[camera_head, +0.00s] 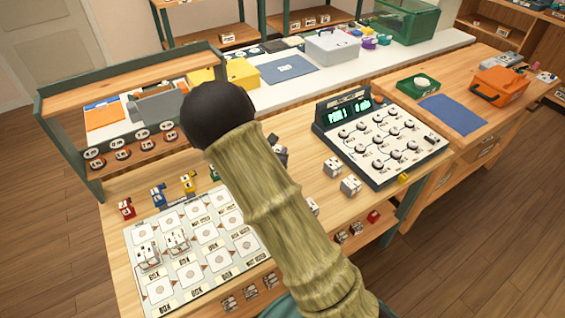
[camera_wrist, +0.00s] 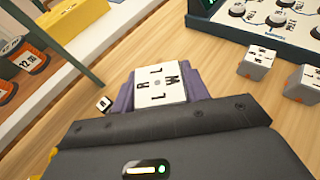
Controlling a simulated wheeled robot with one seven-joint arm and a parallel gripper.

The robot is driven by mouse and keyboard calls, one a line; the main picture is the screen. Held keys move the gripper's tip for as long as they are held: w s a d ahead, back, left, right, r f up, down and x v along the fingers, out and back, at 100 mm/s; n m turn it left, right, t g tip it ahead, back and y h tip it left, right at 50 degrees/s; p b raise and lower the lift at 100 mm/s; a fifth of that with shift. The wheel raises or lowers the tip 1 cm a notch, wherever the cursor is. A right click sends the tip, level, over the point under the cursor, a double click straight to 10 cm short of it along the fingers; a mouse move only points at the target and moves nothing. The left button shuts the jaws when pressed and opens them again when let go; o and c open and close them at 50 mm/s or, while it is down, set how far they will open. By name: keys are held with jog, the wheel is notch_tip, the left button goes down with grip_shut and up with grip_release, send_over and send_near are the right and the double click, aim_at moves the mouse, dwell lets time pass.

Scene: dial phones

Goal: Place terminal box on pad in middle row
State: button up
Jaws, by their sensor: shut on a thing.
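My gripper (camera_wrist: 158,102) is shut on a white terminal box (camera_wrist: 157,84) with black letters on its top, held between purple fingers in the wrist view. In the head view my arm covers most of the gripper, and the held box cannot be made out. The pad board (camera_head: 207,228) lies on the wooden table at the left, with rows of square pads and printed labels. Two clear-and-white boxes stand on its left part, a left one (camera_head: 148,257) and a right one (camera_head: 177,241). My arm hides the board's right part.
Loose white boxes (camera_head: 333,167) (camera_wrist: 257,63) stand right of my arm, near a dark dial console (camera_head: 382,140). Small red, blue and yellow blocks (camera_head: 158,196) line the board's back edge. A raised wooden shelf (camera_head: 130,83) stands behind.

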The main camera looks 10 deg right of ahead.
jog(key=shift+r, duration=0.1)
jog(key=shift+f, duration=2.95)
jog(key=shift+f, duration=0.15)
jog(key=shift+f+p, duration=0.35)
jog(key=shift+f, duration=1.6)
jog(key=shift+f, duration=0.1)
jog(key=shift+f, duration=0.1)
jog(key=o, duration=1)
